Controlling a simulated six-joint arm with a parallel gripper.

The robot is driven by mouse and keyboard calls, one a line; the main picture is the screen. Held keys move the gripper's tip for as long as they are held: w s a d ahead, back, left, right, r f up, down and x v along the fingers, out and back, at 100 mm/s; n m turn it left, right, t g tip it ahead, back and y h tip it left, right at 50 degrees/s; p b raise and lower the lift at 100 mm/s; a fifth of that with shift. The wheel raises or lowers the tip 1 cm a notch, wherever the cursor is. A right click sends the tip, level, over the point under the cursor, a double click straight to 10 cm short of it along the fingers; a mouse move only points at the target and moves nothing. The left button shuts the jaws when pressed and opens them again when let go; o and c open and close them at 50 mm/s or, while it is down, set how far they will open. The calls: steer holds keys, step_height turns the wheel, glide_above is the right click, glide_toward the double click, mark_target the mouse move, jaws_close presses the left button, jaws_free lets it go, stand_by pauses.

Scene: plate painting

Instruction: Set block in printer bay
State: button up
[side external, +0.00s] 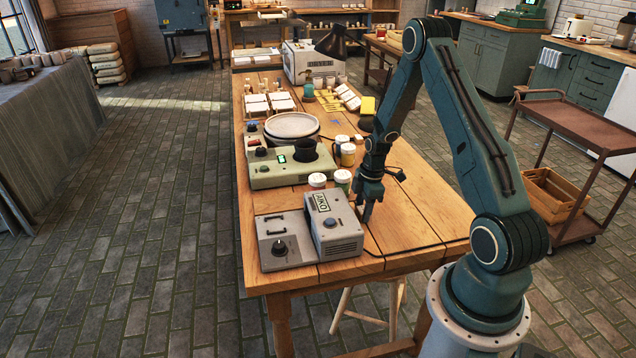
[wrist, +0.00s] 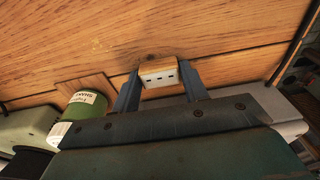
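In the wrist view, a small block (wrist: 160,74) with a wood-toned top and a white face with dark slots sits between the two fingertips of my gripper (wrist: 160,88). The fingers lie close against both its sides. In the side view my gripper (side external: 367,208) points down, low over the near end of the table, just right of a grey machine (side external: 335,230) with a printed label. The block cannot be made out there. Which machine holds the printer bay is not clear, and no open bay shows.
A grey box with a dial (side external: 283,243) adjoins the labelled machine. A pale green device (side external: 290,168) with a lit screen stands behind, near jars (side external: 342,178). A cable (side external: 415,247) crosses the table's near end. Bare wood (side external: 420,215) lies right of my gripper.

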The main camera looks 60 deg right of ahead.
steer(key=o, duration=0.3)
steer(key=shift+r, duration=0.15)
step_height(320, 180, up, 13)
steer(key=s+d, duration=0.1)
steer(key=shift+s+r, duration=0.15)
steer(key=shift+r, duration=0.05)
stand_by(0.6)
stand_by(0.4)
